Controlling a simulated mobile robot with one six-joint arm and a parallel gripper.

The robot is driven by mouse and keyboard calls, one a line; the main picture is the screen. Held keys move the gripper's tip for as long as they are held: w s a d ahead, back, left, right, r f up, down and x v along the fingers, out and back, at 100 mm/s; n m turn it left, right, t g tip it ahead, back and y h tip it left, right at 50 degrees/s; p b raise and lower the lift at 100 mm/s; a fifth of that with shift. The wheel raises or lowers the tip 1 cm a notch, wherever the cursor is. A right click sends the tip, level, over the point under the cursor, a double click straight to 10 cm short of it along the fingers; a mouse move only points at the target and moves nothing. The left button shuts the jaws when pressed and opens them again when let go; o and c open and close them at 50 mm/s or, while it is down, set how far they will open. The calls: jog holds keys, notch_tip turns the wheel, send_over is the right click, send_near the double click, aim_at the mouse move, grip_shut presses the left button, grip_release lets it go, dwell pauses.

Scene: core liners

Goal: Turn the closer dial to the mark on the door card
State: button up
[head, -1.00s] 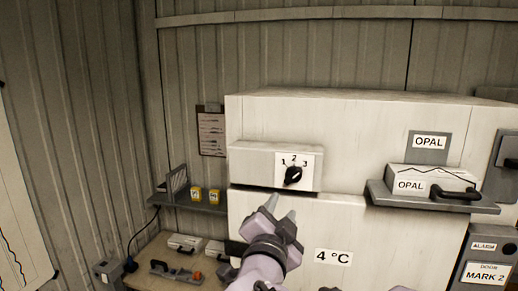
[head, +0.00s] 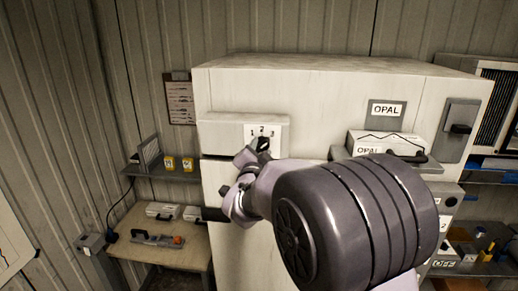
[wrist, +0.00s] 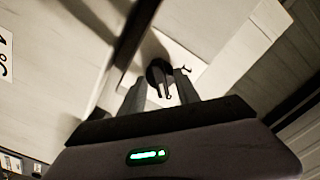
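The black dial (head: 263,143) sits on a white plate with marks 1, 2 and 3, on the front of the white cabinet's upper box. My gripper (head: 254,154) is right at the dial and partly covers it in the head view. In the wrist view, the two fingers of my gripper (wrist: 160,88) stand apart on either side of the dial (wrist: 158,73), with gaps showing beside it. I cannot clearly read where the dial points.
A small shelf (head: 165,173) with yellow items and a low bench (head: 140,222) stand at the left. A dark handle (head: 215,214) sticks out below my gripper.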

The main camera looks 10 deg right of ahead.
jog(key=shift+s+r, duration=0.1)
jog(key=shift+s, duration=0.05)
grip_shut()
jog(key=n+b, duration=0.2)
jog(key=n, duration=0.1)
jog(key=shift+n+b, duration=0.3)
jog(key=shift+n, duration=0.1)
jog(key=n, duration=0.4)
jog(key=shift+n, duration=0.4)
grip_release()
dwell(0.3)
